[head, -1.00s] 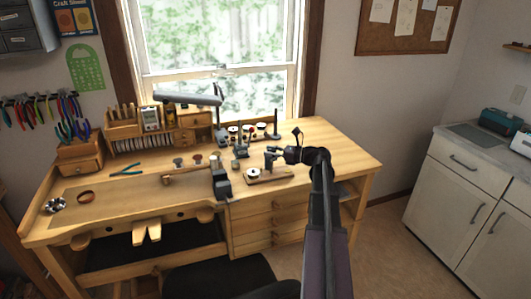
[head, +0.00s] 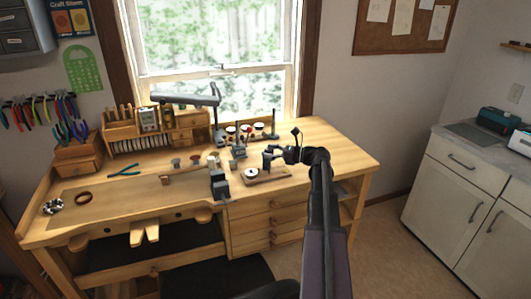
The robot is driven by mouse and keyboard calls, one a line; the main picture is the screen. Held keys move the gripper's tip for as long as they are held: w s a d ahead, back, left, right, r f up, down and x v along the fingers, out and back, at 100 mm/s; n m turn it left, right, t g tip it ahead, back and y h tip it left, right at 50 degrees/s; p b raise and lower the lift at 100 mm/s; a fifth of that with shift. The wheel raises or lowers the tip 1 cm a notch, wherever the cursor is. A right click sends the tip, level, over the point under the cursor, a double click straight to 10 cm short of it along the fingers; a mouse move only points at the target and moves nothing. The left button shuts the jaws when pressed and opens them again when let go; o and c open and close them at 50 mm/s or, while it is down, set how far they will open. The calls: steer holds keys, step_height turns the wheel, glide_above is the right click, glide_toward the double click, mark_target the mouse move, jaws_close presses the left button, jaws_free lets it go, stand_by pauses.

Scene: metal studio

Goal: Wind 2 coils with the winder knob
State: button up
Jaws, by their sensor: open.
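The winder is a small wooden board (head: 279,174) on the right part of the workbench, with a round white-and-dark spool (head: 251,173) at its left and a dark upright post (head: 266,161) near its middle. The knob is too small to make out and may be hidden by my gripper. My gripper (head: 272,152) is at the end of the dark arm reaching in from the lower right. It is open, close to the top of the post. I cannot tell whether it touches the winder or surrounds the knob.
A dark vise (head: 219,186) stands left of the winder at the bench's front edge. Behind are several spools, a dark stand (head: 238,149) and a lamp (head: 188,100). The bench right of my arm looks clear.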

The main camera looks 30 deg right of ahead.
steer(key=shift+s, duration=0.15)
steer(key=v, duration=1.2)
steer(key=shift+r, duration=0.15)
stand_by(0.3)
